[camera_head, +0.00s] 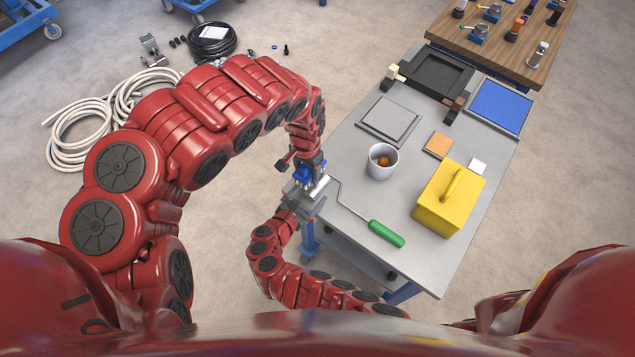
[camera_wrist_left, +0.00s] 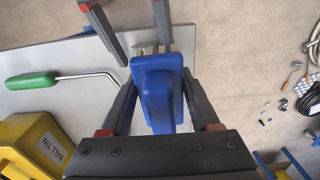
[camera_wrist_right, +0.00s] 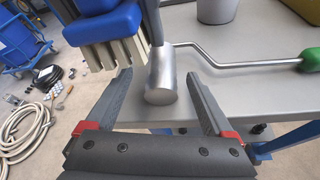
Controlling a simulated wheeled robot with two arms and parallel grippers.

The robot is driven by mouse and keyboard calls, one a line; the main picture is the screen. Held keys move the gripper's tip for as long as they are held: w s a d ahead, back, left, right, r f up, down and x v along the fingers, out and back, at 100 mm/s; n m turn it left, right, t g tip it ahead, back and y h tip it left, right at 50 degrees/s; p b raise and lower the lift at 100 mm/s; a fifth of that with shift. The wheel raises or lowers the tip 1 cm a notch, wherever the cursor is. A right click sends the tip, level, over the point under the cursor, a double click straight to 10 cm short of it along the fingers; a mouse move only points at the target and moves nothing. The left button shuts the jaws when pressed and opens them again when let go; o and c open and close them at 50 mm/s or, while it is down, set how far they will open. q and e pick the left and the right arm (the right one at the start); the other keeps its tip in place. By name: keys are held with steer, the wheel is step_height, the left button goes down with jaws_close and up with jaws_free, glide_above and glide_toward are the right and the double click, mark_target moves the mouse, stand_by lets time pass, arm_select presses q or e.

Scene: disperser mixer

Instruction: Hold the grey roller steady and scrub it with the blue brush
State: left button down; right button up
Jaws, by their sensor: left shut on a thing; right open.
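The grey roller (camera_head: 319,188) is a shiny metal cylinder on a bent rod with a green handle (camera_head: 386,233); it lies at the left edge of the table. In the right wrist view the roller (camera_wrist_right: 161,78) is between the fingers of my open right gripper (camera_wrist_right: 158,85), with a gap visible on its right. My left gripper (camera_head: 308,162) is shut on the blue brush (camera_head: 302,172), just above and beside the roller. The brush's pale bristles (camera_wrist_right: 105,50) point down in the right wrist view; whether they touch the roller is unclear.
On the grey table (camera_head: 350,258) stand a white cup (camera_head: 383,165), a yellow ball tin (camera_head: 440,212), a grey square plate (camera_head: 388,120), a black tray (camera_head: 436,73) and a blue pad (camera_head: 501,105). Hoses (camera_head: 80,120) lie on the floor at left.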

stand_by(0.3)
steer(key=v, duration=1.2)
steer(key=shift+a, duration=0.1)
arm_select(q)
step_height(320, 180, up, 2)
steer(key=shift+r+p, duration=0.2)
steer(key=shift+p, duration=1)
steer(key=shift+r, duration=0.15)
arm_select(e)
steer(key=v, duration=0.6)
steer(key=shift+f, duration=0.15)
